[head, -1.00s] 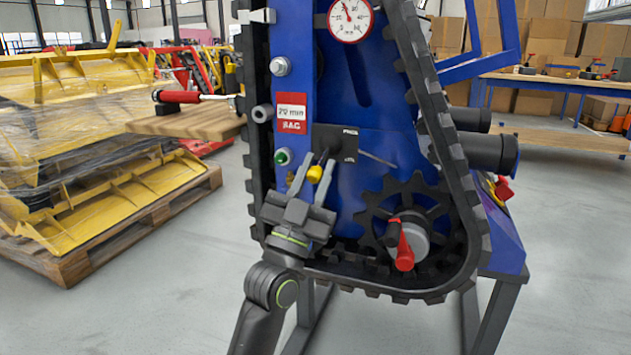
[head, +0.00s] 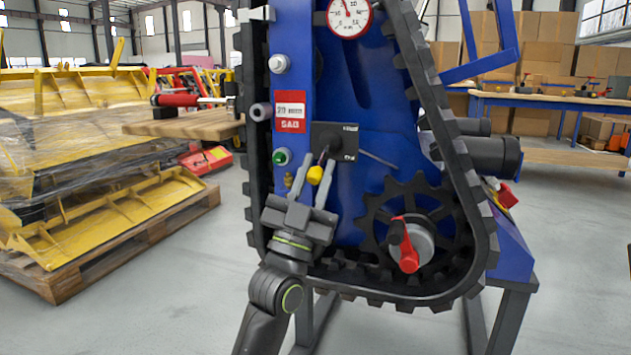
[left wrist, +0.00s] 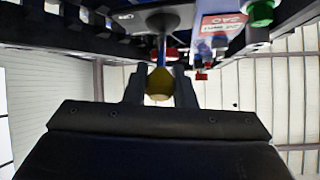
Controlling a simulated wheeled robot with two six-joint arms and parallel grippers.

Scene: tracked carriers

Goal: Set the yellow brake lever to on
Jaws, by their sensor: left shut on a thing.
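The yellow brake lever knob (head: 315,174) sits on a thin stem below a black label plate (head: 340,139) on the blue carrier frame. The writing on the plate is too small to read. My left gripper (head: 318,172) comes up from below, with one finger on each side of the knob, and is shut on it. In the left wrist view the yellow knob (left wrist: 160,84) shows between the two fingertips, its stem running up to the plate. My right gripper is in neither view.
A black toothed track (head: 462,200) loops around the frame. A red-handled crank (head: 408,255) sits on the sprocket at lower right. A green button (head: 282,156) is just left of the plate. A pallet of yellow parts (head: 110,250) stands at left.

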